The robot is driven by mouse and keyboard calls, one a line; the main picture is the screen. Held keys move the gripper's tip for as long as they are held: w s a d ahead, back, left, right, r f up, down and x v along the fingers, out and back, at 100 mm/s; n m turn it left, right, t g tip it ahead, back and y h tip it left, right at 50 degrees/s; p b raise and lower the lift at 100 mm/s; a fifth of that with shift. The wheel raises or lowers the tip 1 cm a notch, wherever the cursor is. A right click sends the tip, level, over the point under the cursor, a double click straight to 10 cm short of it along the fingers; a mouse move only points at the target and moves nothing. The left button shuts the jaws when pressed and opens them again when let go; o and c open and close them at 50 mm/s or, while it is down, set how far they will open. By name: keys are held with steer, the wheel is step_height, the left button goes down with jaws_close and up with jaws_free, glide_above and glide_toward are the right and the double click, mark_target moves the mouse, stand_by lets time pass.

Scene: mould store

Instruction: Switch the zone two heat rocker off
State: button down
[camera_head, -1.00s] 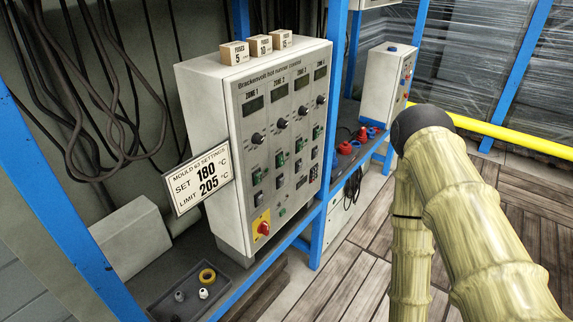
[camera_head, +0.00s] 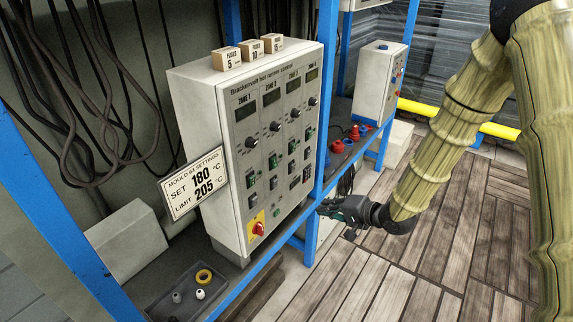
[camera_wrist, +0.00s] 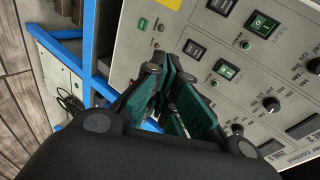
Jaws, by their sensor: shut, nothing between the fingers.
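The zone two heat rocker is a green-faced switch (camera_head: 273,160) under the second knob on the grey heat control panel (camera_head: 237,215). It also shows in the wrist view (camera_wrist: 227,70), beside a black switch. Its green face looks lit, but I cannot tell clearly which way it is tilted. My gripper (camera_head: 322,208) is low, beyond the panel's right edge by the blue post. In the wrist view my gripper (camera_wrist: 172,88) is shut and empty, its fingers in front of the panel, left of the rocker and apart from it. They hide part of the panel.
A yellow plate with a red rotary switch (camera_head: 258,229) is at the panel's lower left. A blue post (camera_head: 327,90) stands right of the panel. A settings card (camera_head: 193,184), fuse boxes (camera_head: 250,49) and a small parts tray (camera_head: 160,308) are around it. Floor is clear at right.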

mark_target(274, 163)
steer(key=w+a+r+y, duration=0.1)
steer(key=w+r, duration=0.3)
steer(key=r, duration=0.6)
steer(key=shift+r+y, duration=0.4)
steer(key=shift+y, duration=0.3)
steer(key=shift+a, duration=0.1)
steer(key=p+x, duration=0.5)
steer(key=x, duration=0.9)
steer(key=shift+f, duration=0.1)
